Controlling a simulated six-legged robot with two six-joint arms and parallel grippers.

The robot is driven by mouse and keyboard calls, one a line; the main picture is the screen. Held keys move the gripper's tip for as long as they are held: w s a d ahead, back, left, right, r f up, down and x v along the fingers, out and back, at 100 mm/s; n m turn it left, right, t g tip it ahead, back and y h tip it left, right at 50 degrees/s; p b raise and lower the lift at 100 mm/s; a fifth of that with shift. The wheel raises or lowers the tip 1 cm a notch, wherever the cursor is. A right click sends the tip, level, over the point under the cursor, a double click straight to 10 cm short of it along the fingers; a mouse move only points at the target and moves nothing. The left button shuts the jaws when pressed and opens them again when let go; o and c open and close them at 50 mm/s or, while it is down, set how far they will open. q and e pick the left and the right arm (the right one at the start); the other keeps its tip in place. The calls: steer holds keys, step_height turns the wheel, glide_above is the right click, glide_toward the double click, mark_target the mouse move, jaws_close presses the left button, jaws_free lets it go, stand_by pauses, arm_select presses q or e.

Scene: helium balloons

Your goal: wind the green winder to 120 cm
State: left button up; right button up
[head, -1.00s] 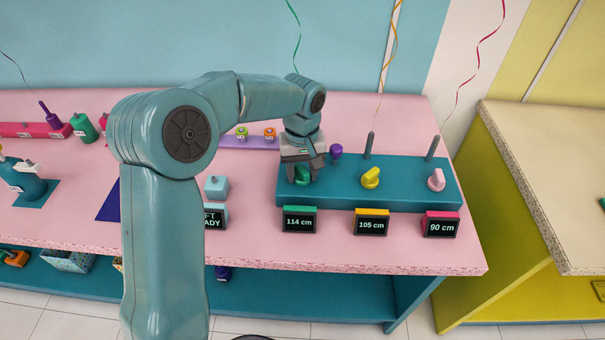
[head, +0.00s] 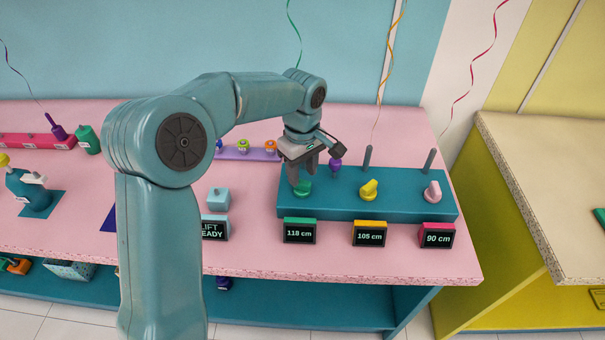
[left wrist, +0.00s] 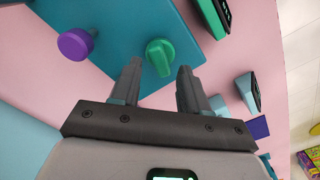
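The green winder knob (head: 303,189) sits at the left end of the teal winder block (head: 330,208). The green-edged display (head: 299,232) in front reads 118 cm. My left gripper (head: 304,177) is over the green knob, fingers pointing down. In the left wrist view the fingers (left wrist: 160,68) are spread apart, and the green knob (left wrist: 161,57) shows just beyond and between their tips, apparently free of them. A green ribbon (head: 296,35) hangs above. My right gripper is not in view.
A yellow knob (head: 369,189) and a pink knob (head: 432,191) are to the right, with displays reading 105 cm and 90 cm. Grey posts (head: 367,158) stand behind them. A light blue block (head: 218,199) stands left.

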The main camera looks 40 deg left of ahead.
mark_target(302, 181)
arm_select(q)
step_height(302, 181, up, 3)
steer(key=shift+f+p, duration=0.15)
steer(key=shift+p, duration=0.45)
steer(key=shift+f, duration=0.15)
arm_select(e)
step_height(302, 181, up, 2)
arm_select(q)
step_height(302, 181, down, 7)
steer(key=b, duration=0.6)
steer(key=shift+f, duration=0.1)
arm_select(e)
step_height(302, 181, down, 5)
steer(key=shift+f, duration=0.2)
